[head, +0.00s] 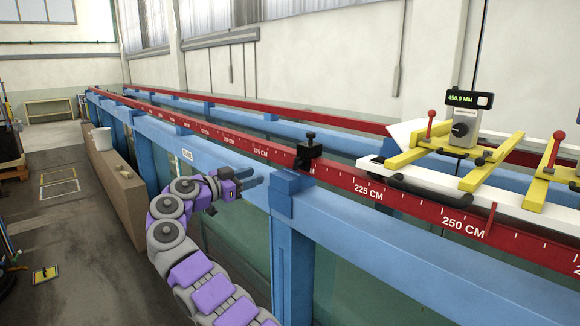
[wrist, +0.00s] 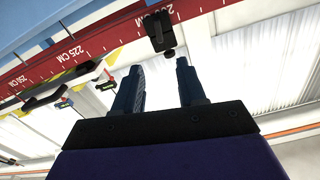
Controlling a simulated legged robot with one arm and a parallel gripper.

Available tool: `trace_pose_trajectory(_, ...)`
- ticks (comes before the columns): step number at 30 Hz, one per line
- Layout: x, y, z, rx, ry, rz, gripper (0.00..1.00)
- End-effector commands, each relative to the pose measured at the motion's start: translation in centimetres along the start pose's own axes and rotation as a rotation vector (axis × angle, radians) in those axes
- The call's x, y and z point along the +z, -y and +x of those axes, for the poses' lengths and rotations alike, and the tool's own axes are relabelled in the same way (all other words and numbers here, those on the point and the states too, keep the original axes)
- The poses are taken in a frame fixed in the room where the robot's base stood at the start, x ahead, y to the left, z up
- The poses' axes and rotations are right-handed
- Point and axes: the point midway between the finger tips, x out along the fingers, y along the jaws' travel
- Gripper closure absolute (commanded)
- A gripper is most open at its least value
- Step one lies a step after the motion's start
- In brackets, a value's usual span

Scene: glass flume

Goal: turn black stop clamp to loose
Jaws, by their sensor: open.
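The black stop clamp (head: 309,151) sits on the near red rail (head: 345,180), just left of the 225 CM mark, with a small knob on its top. In the wrist view the clamp (wrist: 157,31) shows on the rail, beyond the fingertips and near the gap between them. My gripper (head: 258,180) is open and empty beside the blue beam, left of the clamp and apart from it. In the wrist view its two fingers (wrist: 161,72) are spread. Whether the clamp is tight or loose cannot be told.
A white and yellow carriage (head: 480,165) with a display reading 450.0 MM (head: 468,99) rides the rails at right. A blue post (head: 292,260) stands under the beam (head: 400,235). A white bucket (head: 101,140) stands on a brown ledge at left. The floor at left has open room.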

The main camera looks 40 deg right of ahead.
Motion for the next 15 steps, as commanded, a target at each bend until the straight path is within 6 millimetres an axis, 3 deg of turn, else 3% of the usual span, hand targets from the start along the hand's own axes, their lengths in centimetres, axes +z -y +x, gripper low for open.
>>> trace_pose_trajectory(15,-0.1,-0.1,10.3,0.005,0.000,-0.003,0.60)
